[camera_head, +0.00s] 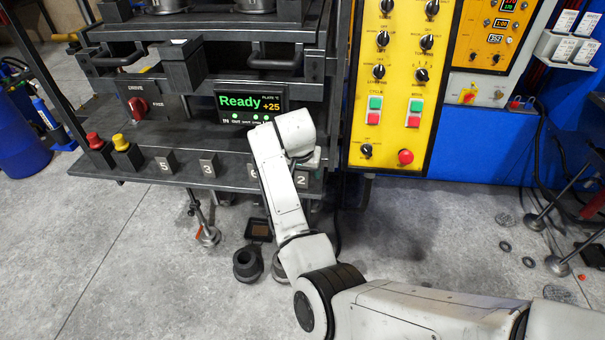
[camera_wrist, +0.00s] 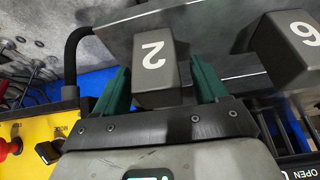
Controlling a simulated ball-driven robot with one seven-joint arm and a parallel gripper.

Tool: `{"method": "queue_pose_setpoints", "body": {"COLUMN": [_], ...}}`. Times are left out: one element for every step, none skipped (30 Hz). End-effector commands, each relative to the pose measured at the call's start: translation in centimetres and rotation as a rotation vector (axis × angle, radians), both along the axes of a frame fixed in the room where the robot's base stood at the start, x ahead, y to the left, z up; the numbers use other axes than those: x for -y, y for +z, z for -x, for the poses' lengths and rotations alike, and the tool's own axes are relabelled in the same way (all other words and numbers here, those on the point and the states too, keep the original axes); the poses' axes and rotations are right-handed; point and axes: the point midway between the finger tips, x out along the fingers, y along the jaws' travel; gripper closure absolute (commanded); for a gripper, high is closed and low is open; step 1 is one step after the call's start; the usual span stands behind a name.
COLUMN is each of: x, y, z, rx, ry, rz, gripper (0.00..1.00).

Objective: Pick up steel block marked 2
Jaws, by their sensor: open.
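The steel block marked 2 (camera_head: 302,181) is a dark block with a white number, on the front ledge of the press at the right end of the row. In the wrist view the same block (camera_wrist: 153,55) sits between the two green fingers of my gripper (camera_wrist: 158,72). The fingers are open, one on each side of the block. I cannot tell whether either finger touches it. In the head view my gripper is mostly hidden behind my arm, just above the block.
Block 6 (camera_wrist: 291,42) stands close beside block 2. Blocks 5 (camera_head: 163,165) and 3 (camera_head: 207,166) stand farther left on the ledge. The display (camera_head: 250,103) reads Ready. The yellow control panel (camera_head: 390,140) is to the right.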

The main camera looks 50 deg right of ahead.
Motion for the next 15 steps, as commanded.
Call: {"method": "queue_pose_setpoints", "body": {"x": [0.02,0.02,0.02,0.02,0.02,0.02,0.02,0.02,0.02,0.02,0.02,0.02,0.02,0.02,0.01], "y": [-0.02,-0.01,-0.01,-0.01,-0.01,-0.01,0.00,0.00,0.00,0.00,0.01,0.01,0.01,0.01,0.02], "z": [0.00,0.00,0.00,0.00,0.01,0.01,0.01,0.01,0.01,0.01,0.01,0.01,0.01,0.01,0.01], "rx": [0.000,0.000,0.000,0.000,0.000,0.000,0.000,0.000,0.000,0.000,0.000,0.000,0.000,0.000,0.000], "ry": [0.000,0.000,0.000,0.000,0.000,0.000,0.000,0.000,0.000,0.000,0.000,0.000,0.000,0.000,0.000], "rz": [0.000,0.000,0.000,0.000,0.000,0.000,0.000,0.000,0.000,0.000,0.000,0.000,0.000,0.000,0.000], "gripper": [0.28,0.28,0.28,0.28,0.29,0.32,0.35,0.38,0.42,0.45,0.48,0.52,0.54,0.57,0.61]}}
